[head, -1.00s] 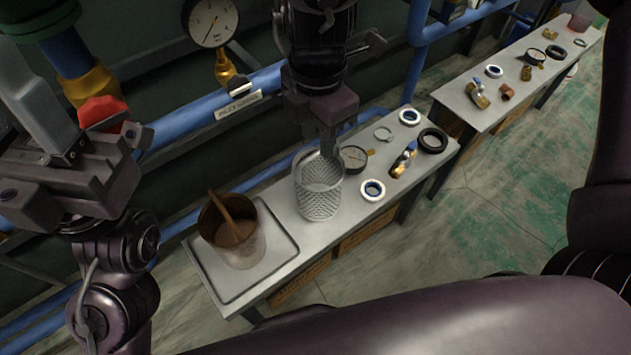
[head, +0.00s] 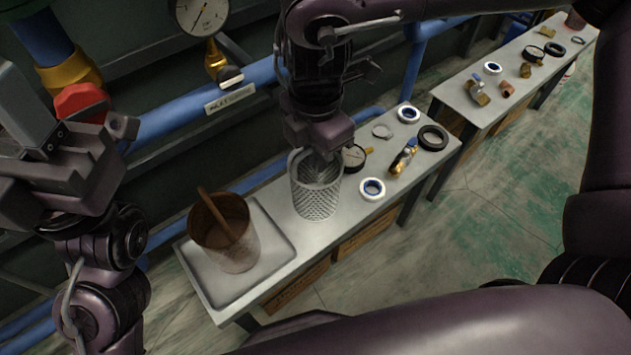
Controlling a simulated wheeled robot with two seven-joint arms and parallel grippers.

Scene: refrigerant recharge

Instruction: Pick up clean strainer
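The clean strainer (head: 315,197), a silvery mesh cylinder with an open top, stands upright on the near bench (head: 345,209). My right gripper (head: 322,165) points down at the strainer's top, its fingertips at or inside the rim. The fingers are partly hidden by the gripper body and the mesh, so I cannot tell whether they close on the wall. My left gripper (head: 50,150) is at the far left, well away from the strainer. Its fingertips are not clear.
A brown, dirty-looking pot (head: 225,235) with a stick stands on a tray (head: 282,262) left of the strainer. A gauge (head: 353,157), white-blue ring (head: 371,189), valve (head: 403,160) and black ring (head: 433,138) lie to its right. Blue pipes (head: 180,118) run behind.

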